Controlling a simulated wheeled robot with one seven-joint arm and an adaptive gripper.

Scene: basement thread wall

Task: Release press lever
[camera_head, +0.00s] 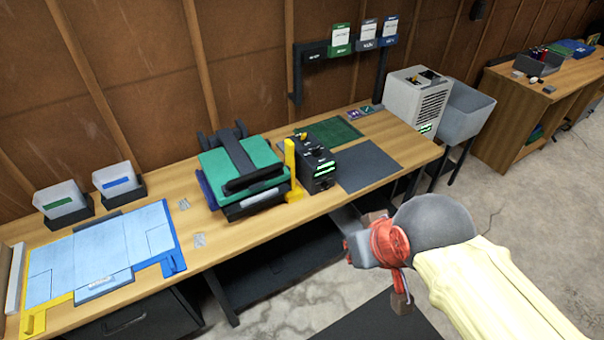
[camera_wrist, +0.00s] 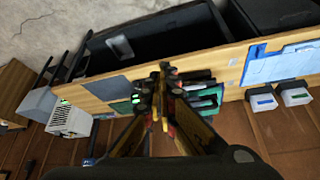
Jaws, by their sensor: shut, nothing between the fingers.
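The press (camera_head: 242,170) stands on the long wooden bench, with a green top and a black arm across it. A yellow upright lever-like piece (camera_head: 290,170) stands at its right front corner. The press also shows in the wrist view (camera_wrist: 205,97), partly hidden behind my gripper. My gripper (camera_wrist: 164,70) is shut and empty, its fingertips together in the wrist view. In the head view my arm is in front of the bench, right of the press and apart from it. The fingers are not clear there.
A black box with green lights (camera_head: 315,168) stands right beside the yellow piece. A grey mat (camera_head: 368,167) and green mat (camera_head: 330,133) lie further right. A blue sheet layout (camera_head: 100,255) covers the bench's left end. A white unit (camera_head: 417,97) stands at the right end.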

